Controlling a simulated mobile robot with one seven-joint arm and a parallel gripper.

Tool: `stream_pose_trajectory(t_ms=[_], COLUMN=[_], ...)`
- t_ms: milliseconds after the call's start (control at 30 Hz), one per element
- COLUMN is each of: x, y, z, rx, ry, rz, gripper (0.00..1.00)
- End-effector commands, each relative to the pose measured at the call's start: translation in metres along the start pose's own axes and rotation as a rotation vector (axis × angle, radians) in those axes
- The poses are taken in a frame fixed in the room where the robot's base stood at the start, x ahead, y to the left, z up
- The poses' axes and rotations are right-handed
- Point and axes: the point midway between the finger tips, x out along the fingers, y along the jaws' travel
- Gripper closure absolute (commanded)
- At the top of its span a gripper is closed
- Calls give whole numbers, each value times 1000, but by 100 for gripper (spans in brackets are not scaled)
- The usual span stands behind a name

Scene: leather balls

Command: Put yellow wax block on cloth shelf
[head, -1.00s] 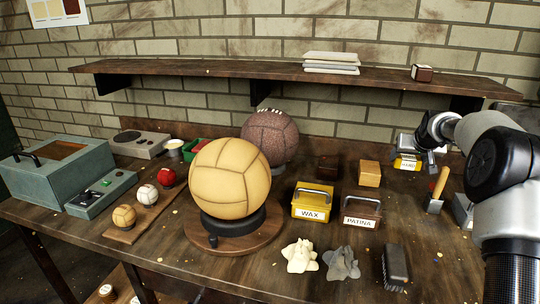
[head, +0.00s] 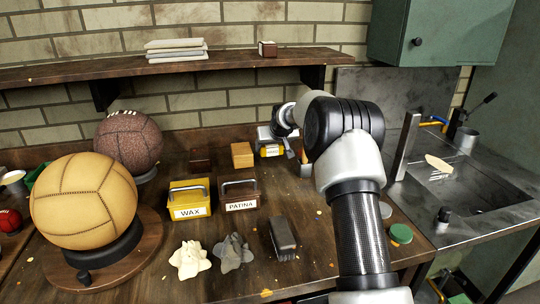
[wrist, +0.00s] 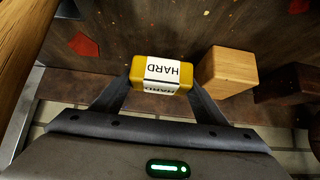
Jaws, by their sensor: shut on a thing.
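The yellow wax block (head: 270,151) has a white label; in the wrist view the block (wrist: 180,87) reads HARD. My gripper (head: 274,141) is at the back of the workbench, right of a light wooden block (head: 242,154). In the wrist view my gripper (wrist: 160,84) is shut on the wax block, one finger at each end. I cannot tell whether it touches the bench. The cloth shelf (head: 228,63) is a dark wooden wall shelf above and behind, with folded pale cloths (head: 175,50) stacked on it.
A small dark brown block (head: 267,48) stands on the shelf, right of the cloths, with bare shelf between. A yellow WAX box (head: 190,199) and a brown PATINA box (head: 240,196) stand in front. A green cabinet (head: 440,35) hangs right of the shelf.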

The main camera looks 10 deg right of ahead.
Motion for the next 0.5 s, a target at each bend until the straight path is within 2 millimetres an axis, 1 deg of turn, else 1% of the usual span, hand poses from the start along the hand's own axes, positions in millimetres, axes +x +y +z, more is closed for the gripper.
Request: stream_pose_trajectory(t_ms=[33, 133, 500], x=[9, 20, 24], y=[0, 0, 0], z=[10, 20, 24], rx=[0, 0, 0], ry=[-4, -3, -1], rz=[0, 0, 0], gripper=[60, 60, 60])
